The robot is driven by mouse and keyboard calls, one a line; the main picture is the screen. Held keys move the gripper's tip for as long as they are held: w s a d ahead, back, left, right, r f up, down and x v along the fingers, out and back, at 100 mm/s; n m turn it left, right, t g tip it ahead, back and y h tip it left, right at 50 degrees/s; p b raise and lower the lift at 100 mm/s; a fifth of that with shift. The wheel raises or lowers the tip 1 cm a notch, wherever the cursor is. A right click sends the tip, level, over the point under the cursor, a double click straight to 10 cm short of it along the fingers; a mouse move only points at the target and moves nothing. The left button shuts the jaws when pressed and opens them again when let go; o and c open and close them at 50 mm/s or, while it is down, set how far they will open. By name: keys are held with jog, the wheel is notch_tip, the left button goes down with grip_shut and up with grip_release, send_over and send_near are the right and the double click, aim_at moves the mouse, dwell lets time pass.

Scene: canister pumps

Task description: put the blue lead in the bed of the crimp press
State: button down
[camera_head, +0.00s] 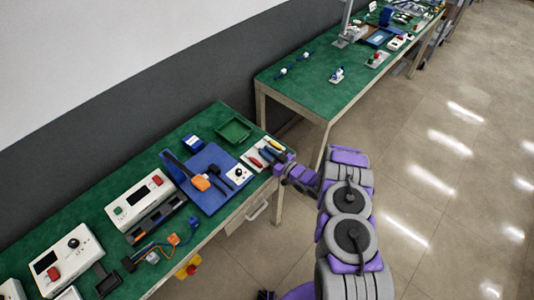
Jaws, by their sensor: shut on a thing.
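My gripper (280,168) is at the right end of the near green bench, beside a pale tray of tools. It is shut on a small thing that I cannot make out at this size. A blue lead (193,223) seems to lie among cables at the bench's front edge, apart from my gripper. A blue base plate (212,203) carries a dark lever with an orange part (201,183); this may be the crimp press, but I cannot tell. Its bed is not clear from here.
The pale tray (247,161) holds red, blue and yellow handled tools. A green bin (234,131) and a blue box (193,143) stand behind. A white control box (140,205) is left of the blue plate. A second green bench (310,85) stands beyond a floor gap.

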jog(key=c, duration=1)
grip_release()
jog(key=shift+f, duration=0.1)
jog(key=shift+f+b, duration=0.15)
jog(key=shift+b, duration=0.35)
